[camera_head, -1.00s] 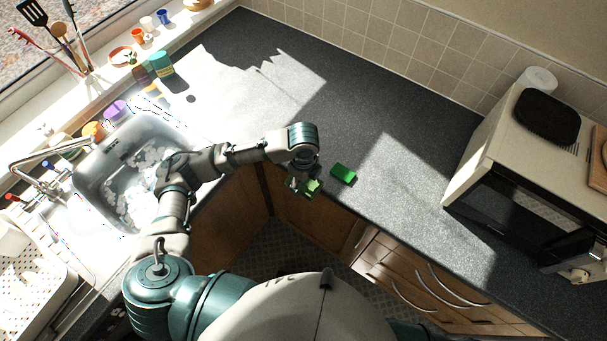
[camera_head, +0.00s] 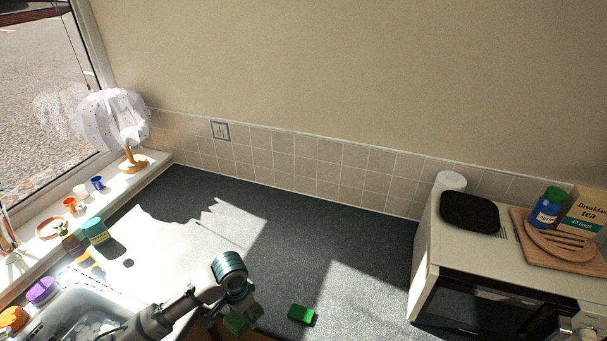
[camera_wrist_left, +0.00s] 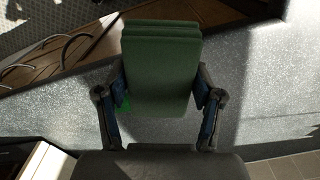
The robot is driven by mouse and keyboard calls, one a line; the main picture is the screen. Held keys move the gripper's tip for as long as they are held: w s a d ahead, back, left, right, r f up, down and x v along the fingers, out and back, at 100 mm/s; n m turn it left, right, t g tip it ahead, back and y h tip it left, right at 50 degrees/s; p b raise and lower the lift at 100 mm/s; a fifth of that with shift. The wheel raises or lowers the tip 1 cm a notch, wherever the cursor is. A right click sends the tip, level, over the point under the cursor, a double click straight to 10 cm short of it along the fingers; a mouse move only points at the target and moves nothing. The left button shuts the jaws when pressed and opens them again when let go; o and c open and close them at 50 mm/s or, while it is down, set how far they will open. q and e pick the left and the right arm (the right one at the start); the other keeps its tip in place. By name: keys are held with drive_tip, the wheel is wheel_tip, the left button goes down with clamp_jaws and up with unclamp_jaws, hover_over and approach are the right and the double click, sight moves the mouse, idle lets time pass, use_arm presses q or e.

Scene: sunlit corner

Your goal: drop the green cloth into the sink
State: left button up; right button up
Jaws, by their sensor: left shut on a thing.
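My left gripper (camera_head: 240,308) is shut on the folded green cloth (camera_head: 236,322), held at the counter's front edge. In the left wrist view the dark green cloth (camera_wrist_left: 161,70) sits between the two fingers of the left gripper (camera_wrist_left: 163,95). The sink (camera_head: 62,303) is at the lower left of the head view, cut off by the frame, with pale shapes inside that I cannot make out. My forearm partly covers its right side.
A bright green block (camera_head: 302,314) lies on the dark counter (camera_head: 290,245), right of my left gripper. A teal container (camera_head: 95,231) and a purple item (camera_head: 41,290) stand near the sink. A microwave (camera_head: 425,262) stands at the right. The middle counter is clear.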

use_arm(q)
drive_tip(key=n, duration=0.1)
drive_tip(key=a+n, duration=0.1)
drive_tip(key=n, duration=0.1)
drive_tip(key=w+a+n, duration=0.1)
drive_tip(key=shift+w+r+n, duration=0.1)
drive_tip(key=shift+r+n, duration=0.25)
drive_tip(key=shift+n, duration=0.05)
drive_tip(key=n, duration=0.1)
drive_tip(key=a+n, duration=0.1)
drive_tip(key=n, duration=0.1)
drive_tip(key=shift+w+a+r, duration=0.15)
drive_tip(key=shift+w+r, duration=0.05)
drive_tip(key=shift+w, duration=0.1)
